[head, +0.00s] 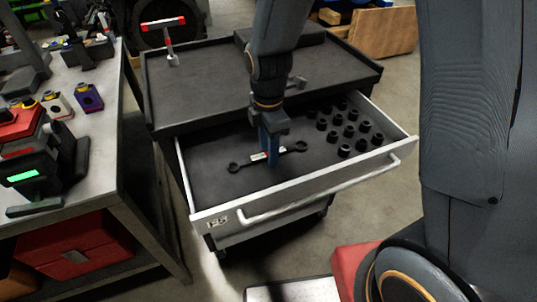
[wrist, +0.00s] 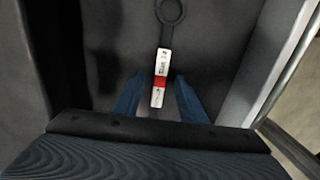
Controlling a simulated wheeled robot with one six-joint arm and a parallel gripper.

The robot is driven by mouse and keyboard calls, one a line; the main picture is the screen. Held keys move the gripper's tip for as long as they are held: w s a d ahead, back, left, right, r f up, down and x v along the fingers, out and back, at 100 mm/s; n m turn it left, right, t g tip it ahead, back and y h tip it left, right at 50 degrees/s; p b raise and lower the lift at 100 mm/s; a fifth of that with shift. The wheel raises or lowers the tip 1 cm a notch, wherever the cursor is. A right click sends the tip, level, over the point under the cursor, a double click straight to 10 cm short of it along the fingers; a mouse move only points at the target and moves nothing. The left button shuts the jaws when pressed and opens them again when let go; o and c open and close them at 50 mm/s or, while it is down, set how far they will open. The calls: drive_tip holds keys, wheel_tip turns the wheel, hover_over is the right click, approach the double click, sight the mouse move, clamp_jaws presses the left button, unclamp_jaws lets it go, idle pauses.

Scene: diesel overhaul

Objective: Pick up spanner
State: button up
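A dark spanner with a ring at each end lies in the open drawer (head: 213,186) of the tool cart. The spanner (head: 247,163) has a white and red label at its middle. In the wrist view the spanner (wrist: 169,12) shows its upper ring and its label between my two blue fingers. My gripper (head: 271,158) points straight down into the drawer over the spanner's middle. In the wrist view my gripper (wrist: 159,98) has its fingers apart, one on each side of the label, with gaps. Part of the spanner is hidden by the fingers and the gripper body.
Several black sockets (head: 350,131) stand in the right part of the drawer. The drawer's front wall with its handle (head: 320,193) is near my gripper. The cart top (head: 200,88) rises behind. A workbench (head: 95,130) with tools stands at left.

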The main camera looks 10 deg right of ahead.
clamp_jaws()
drive_tip(key=shift+r, duration=0.1)
wheel_tip(320, 180, up, 10)
drive_tip(key=b, duration=0.1)
drive_tip(key=shift+b, duration=0.35)
idle(0.4)
drive_tip(key=c, duration=0.6)
unclamp_jaws()
clamp_jaws()
